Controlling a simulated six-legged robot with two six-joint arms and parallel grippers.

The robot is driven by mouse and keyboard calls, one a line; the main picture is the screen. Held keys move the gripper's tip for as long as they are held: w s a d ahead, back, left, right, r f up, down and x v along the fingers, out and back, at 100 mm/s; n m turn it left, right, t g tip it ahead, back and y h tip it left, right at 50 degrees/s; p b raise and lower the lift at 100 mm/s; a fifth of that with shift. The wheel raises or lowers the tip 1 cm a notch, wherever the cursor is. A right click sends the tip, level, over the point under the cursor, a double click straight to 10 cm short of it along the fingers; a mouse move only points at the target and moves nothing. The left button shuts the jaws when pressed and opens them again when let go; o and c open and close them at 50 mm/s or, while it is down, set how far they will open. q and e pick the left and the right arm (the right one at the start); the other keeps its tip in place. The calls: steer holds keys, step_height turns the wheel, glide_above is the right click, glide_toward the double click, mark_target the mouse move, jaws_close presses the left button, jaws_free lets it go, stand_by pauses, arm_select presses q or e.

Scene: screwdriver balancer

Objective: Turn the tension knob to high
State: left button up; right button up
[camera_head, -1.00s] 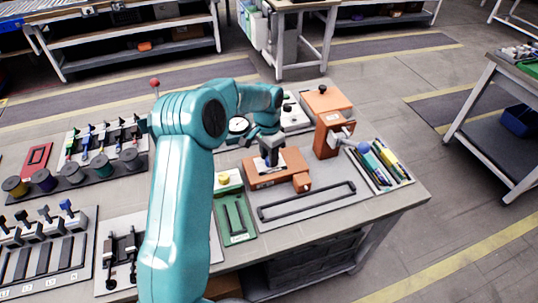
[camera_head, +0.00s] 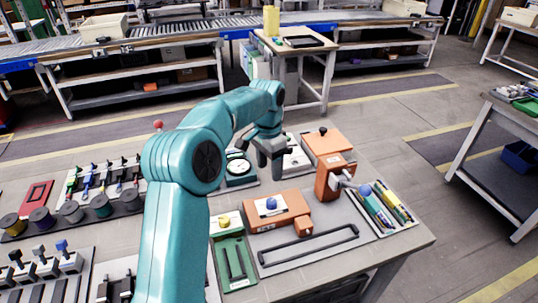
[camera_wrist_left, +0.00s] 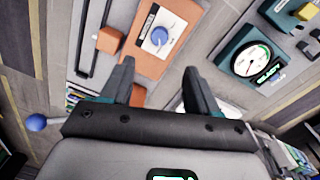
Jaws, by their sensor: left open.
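The tension knob seems to be the blue knob (camera_head: 271,204) on top of a low orange block (camera_head: 290,208) on the workbench. In the left wrist view the blue knob (camera_wrist_left: 159,37) sits on a white label plate; its setting is too small to read. My left gripper (camera_head: 270,163) is above and behind the block, apart from the knob, its jaws open and empty. Its two fingers (camera_wrist_left: 158,85) show spread in the left wrist view, with the knob beyond them. My right gripper is not in view.
A taller orange block (camera_head: 328,160) with a grey shaft and blue ball stands to the right. A round dial gauge (camera_head: 238,167) is left of my gripper. A green tray (camera_head: 234,258) lies at the front left, a black bar handle (camera_head: 308,246) at the front, pens (camera_head: 385,208) at the right.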

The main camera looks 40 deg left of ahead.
arm_select(q)
steer(key=shift+a+r, duration=0.1)
steer(key=shift+r, duration=1.75)
